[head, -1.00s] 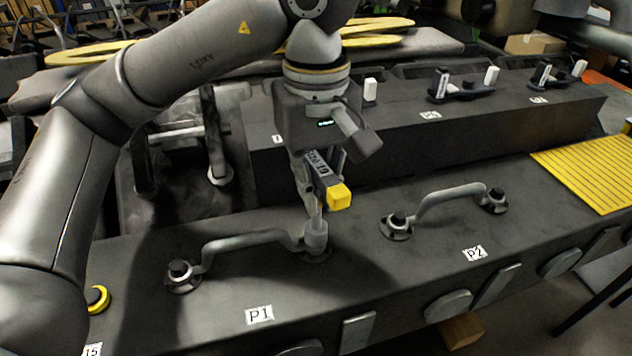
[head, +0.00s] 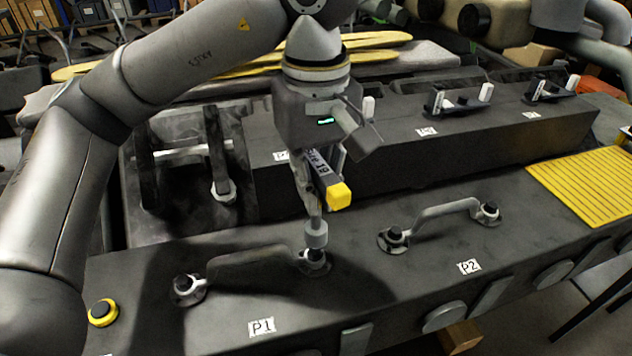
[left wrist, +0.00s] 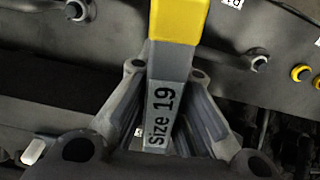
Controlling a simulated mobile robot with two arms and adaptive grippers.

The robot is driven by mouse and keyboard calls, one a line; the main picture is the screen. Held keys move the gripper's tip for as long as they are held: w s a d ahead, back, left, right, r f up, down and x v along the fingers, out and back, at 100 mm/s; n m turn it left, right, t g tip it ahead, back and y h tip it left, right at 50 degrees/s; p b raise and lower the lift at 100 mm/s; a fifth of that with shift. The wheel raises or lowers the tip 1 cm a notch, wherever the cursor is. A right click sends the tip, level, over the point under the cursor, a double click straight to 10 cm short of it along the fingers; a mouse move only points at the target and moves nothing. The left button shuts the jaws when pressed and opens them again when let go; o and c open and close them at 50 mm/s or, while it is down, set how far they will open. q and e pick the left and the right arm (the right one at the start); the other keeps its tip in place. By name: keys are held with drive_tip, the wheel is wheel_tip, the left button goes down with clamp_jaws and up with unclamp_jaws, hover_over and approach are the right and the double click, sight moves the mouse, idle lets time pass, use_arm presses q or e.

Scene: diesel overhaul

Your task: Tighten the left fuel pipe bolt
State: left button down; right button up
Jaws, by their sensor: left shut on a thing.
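My left gripper (head: 308,182) is shut on a grey wrench with a yellow end (head: 339,196). In the left wrist view, the wrench (left wrist: 165,95) reads "Size 19" between the fingers. Its round grey socket (head: 316,233) points down, just above the right bolt (head: 314,256) of the pipe at label P1. The bolt's dark head shows below the socket, apparently apart from it. The P1 fuel pipe (head: 248,262) runs left to a second dark bolt (head: 185,284). My right gripper is not in view.
A second pipe (head: 443,214) with two bolts lies to the right, by label P2 (head: 469,267). A yellow-ringed button (head: 103,312) is at left and a yellow ribbed plate (head: 585,180) at right. A raised dark block (head: 420,150) stands behind the wrench.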

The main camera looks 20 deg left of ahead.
sight(316, 160)
use_arm(q)
drive_tip(key=shift+r, duration=0.1)
wheel_tip(316, 160, up, 6)
drive_tip(key=p, duration=0.5)
drive_tip(key=s+d+b, duration=0.1)
drive_tip(key=s+d, duration=0.1)
drive_tip(key=s, duration=0.4)
drive_tip(key=shift+s, duration=0.35)
drive_tip(key=shift+a, duration=0.1)
